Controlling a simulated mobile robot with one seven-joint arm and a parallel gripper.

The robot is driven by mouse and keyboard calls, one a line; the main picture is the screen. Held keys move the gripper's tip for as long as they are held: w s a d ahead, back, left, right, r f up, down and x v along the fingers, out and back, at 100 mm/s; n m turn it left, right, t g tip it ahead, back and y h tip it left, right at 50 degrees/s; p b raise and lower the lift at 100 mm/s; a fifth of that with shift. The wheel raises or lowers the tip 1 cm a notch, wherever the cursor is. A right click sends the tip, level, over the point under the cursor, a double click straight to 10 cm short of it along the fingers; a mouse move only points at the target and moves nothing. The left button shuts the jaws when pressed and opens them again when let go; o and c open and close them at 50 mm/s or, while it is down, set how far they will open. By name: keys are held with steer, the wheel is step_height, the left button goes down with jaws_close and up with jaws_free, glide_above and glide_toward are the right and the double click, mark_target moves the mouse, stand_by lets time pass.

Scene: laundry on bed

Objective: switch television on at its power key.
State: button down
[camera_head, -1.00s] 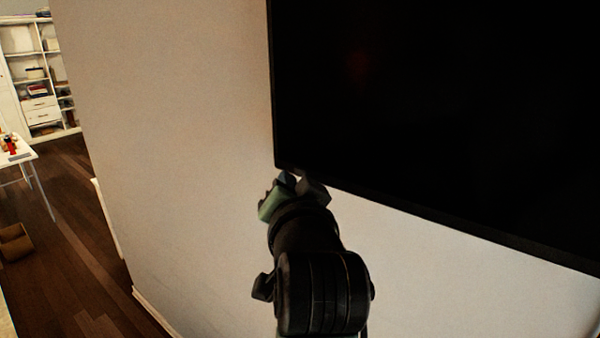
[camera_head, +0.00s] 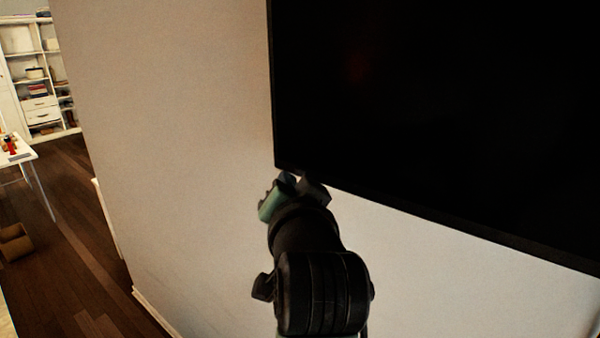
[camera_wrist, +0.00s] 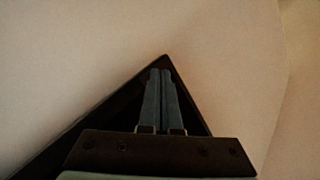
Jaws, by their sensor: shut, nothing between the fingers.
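The television (camera_head: 430,110) is a large black panel on the wall, with a dark screen and a faint reddish glow or reflection at its upper left. No power key can be made out. My gripper (camera_head: 292,178) is at the television's lower left corner in the head view, mostly hidden by my own wrist. In the wrist view, the two fingers of my gripper (camera_wrist: 160,72) are pressed together, empty, with their tips over the dark corner of the television (camera_wrist: 166,60). I cannot tell whether the tips touch it.
The pale wall (camera_head: 180,150) is bare left of and below the television. At the far left are a white shelf unit (camera_head: 40,115), a white table (camera_head: 22,152) with small items, and a brown box (camera_head: 15,243) on the dark wooden floor (camera_head: 75,270).

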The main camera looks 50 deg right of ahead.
steer(key=shift+d, duration=0.15)
steer(key=shift+d, duration=0.3)
steer(key=shift+d, duration=0.4)
stand_by(0.7)
steer(key=shift+a, duration=0.85)
steer(key=shift+s+a, duration=0.2)
steer(key=shift+a, duration=2.3)
